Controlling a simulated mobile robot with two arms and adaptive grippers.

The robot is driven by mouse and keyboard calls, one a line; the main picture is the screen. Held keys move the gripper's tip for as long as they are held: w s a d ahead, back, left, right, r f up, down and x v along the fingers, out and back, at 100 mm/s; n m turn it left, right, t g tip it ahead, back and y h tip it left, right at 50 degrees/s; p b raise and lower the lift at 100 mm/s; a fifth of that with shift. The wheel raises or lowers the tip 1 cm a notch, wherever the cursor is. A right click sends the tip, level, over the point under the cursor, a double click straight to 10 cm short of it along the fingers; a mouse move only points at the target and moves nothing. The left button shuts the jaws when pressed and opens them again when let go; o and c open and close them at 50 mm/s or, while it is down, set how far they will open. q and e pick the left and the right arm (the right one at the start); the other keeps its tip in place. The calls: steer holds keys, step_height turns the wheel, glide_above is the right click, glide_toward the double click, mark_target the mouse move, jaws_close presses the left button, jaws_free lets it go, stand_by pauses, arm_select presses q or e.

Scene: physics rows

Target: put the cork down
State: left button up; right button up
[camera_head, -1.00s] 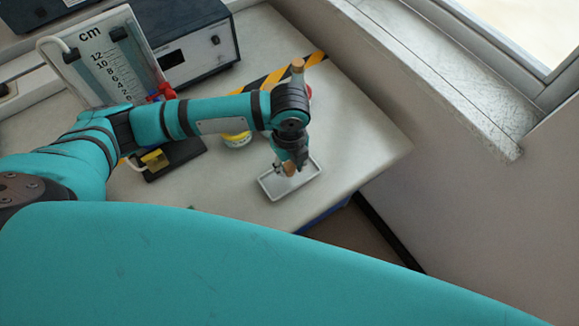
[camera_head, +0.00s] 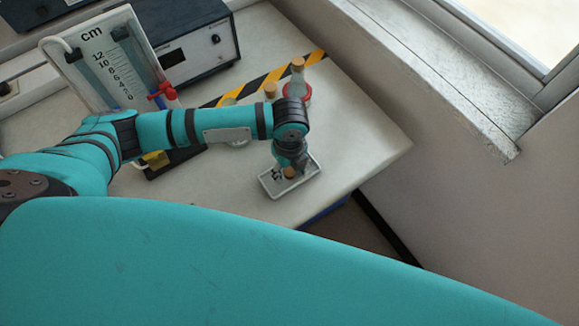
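A small brown cork (camera_head: 290,172) is at the grey rectangular tray (camera_head: 303,183), under my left gripper (camera_head: 286,172). The gripper points down over the tray near the table's front right part. One dark finger shows just left of the cork; the other is mostly hidden by the wrist. I cannot tell whether the fingers still press on the cork, or whether the cork touches the tray floor. My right gripper is not in view.
A corked clear bottle (camera_head: 297,80) stands on a red ring behind my wrist, with another cork-topped item (camera_head: 270,90) beside it. A gauge board (camera_head: 105,60) and a box-shaped instrument (camera_head: 190,45) stand at back left. The table's right side is clear, up to the sill wall.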

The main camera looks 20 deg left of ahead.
mark_target(290, 171)
arm_select(q)
step_height(290, 171, up, 12)
steer(key=b, duration=0.1)
steer(key=shift+r, duration=0.2)
stand_by(0.3)
stand_by(0.5)
